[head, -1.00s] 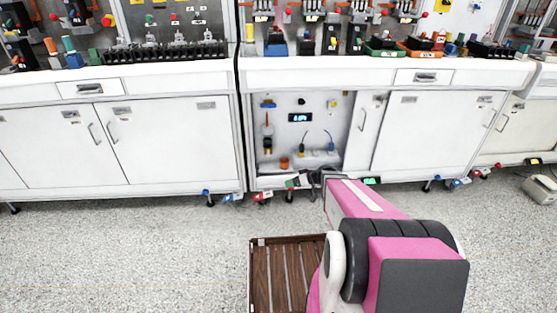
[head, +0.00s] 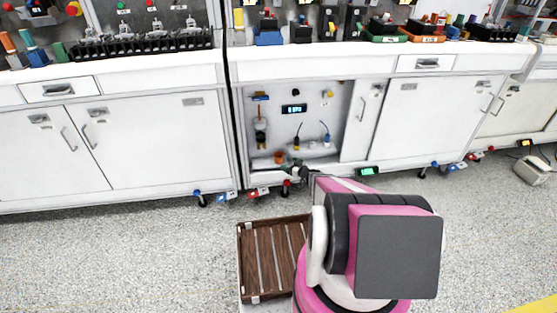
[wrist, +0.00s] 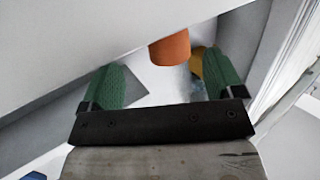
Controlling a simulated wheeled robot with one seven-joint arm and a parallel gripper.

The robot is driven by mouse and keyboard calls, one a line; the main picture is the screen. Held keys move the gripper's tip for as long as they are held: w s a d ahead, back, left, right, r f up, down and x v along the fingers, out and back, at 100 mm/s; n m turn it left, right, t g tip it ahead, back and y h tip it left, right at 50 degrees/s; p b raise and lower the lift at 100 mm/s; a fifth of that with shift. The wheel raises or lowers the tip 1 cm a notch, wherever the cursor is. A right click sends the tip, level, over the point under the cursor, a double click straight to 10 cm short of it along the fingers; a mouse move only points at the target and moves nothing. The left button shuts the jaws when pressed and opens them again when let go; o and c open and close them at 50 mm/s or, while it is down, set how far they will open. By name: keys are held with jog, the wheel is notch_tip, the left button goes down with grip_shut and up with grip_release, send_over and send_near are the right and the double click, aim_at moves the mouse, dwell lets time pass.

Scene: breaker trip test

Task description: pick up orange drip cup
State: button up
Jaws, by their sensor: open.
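The orange drip cup (head: 279,157) sits on the floor of the open cabinet compartment, at its lower left in the head view. In the wrist view the cup (wrist: 170,48) is ahead of my gripper (wrist: 165,75), its upper part cut off by a pale panel edge. My gripper is open, with green finger pads on either side and nothing between them. The cup lies beyond the fingertips, a little right of the middle of the gap. In the head view my gripper (head: 293,172) is small and dark at the compartment's lower front, close to the cup.
The compartment also holds a small lit display (head: 294,109) and hanging cabled probes (head: 325,138). A yellow rounded thing (wrist: 196,62) is near the right finger. A brown slatted tray (head: 272,262) is beside my arm. White cabinet doors (head: 425,122) flank the opening.

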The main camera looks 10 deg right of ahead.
aim_at(282, 161)
jog(key=shift+a+r+x, duration=0.1)
jog(key=shift+x, duration=1.05)
jog(key=shift+a+r+x, duration=0.1)
jog(key=shift+r+x, duration=0.05)
jog(key=shift+x, duration=1)
jog(key=shift+a+r+x, duration=0.1)
jog(key=shift+a+x, duration=0.05)
jog(key=shift+x, duration=1.05)
jog(key=shift+s, duration=0.2)
jog(key=c, duration=1)
